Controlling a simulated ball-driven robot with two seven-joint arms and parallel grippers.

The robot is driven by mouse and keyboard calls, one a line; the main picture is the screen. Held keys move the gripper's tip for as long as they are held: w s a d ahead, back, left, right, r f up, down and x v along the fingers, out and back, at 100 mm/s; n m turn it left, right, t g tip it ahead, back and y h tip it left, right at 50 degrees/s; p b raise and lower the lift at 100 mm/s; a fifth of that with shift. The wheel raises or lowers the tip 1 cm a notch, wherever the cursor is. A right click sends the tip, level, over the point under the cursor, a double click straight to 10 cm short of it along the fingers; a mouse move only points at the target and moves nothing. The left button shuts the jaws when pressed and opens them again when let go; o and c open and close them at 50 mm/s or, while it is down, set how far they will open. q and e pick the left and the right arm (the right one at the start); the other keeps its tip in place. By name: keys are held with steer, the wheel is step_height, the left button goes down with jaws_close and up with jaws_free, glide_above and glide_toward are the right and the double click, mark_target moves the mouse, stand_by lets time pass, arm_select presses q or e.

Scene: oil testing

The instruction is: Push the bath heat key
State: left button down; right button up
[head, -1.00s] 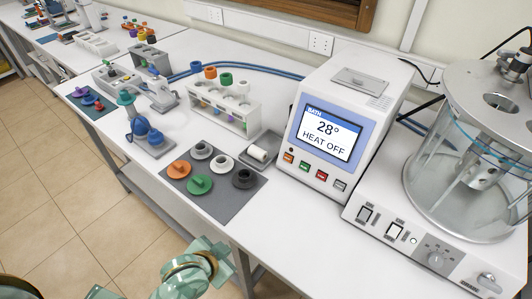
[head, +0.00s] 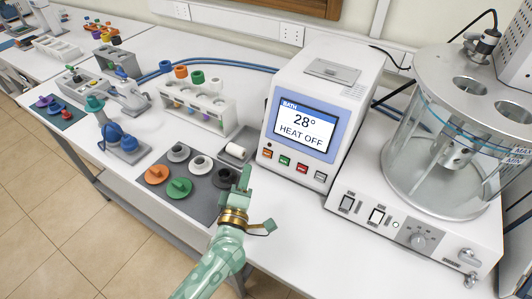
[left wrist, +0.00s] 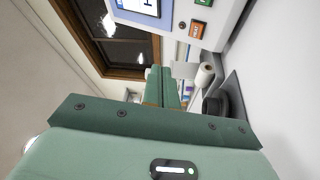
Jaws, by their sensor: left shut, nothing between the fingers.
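The white bath controller (head: 315,120) stands on the bench. Its screen (head: 304,128) reads BATH, 28°, HEAT OFF. Below the screen is a row of small keys: orange (head: 267,154), green (head: 284,161), red (head: 302,168) and grey (head: 320,176). Their labels are too small to read. My left gripper (head: 244,174) is shut and empty, in front of and left of the key row, apart from it. In the left wrist view, the shut fingers (left wrist: 161,82) show below the orange key (left wrist: 196,31) and part of the green key (left wrist: 203,2). My right gripper is not in view.
A grey mat (head: 208,205) with orange, green, grey and black caps lies left of my gripper. A white roll (head: 235,150) sits near the controller's left side. A clear glass bath (head: 440,140) on a white base stands right. A tube rack (head: 198,108) is behind the mat.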

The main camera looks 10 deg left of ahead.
mark_target(267, 154)
arm_select(q)
steer(key=shift+w+a+f+n+y, duration=0.1)
steer(key=shift+w+a+n+y, duration=0.1)
steer(key=shift+a+n+y, duration=0.3)
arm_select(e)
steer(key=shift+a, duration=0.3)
arm_select(q)
steer(key=shift+d, duration=0.15)
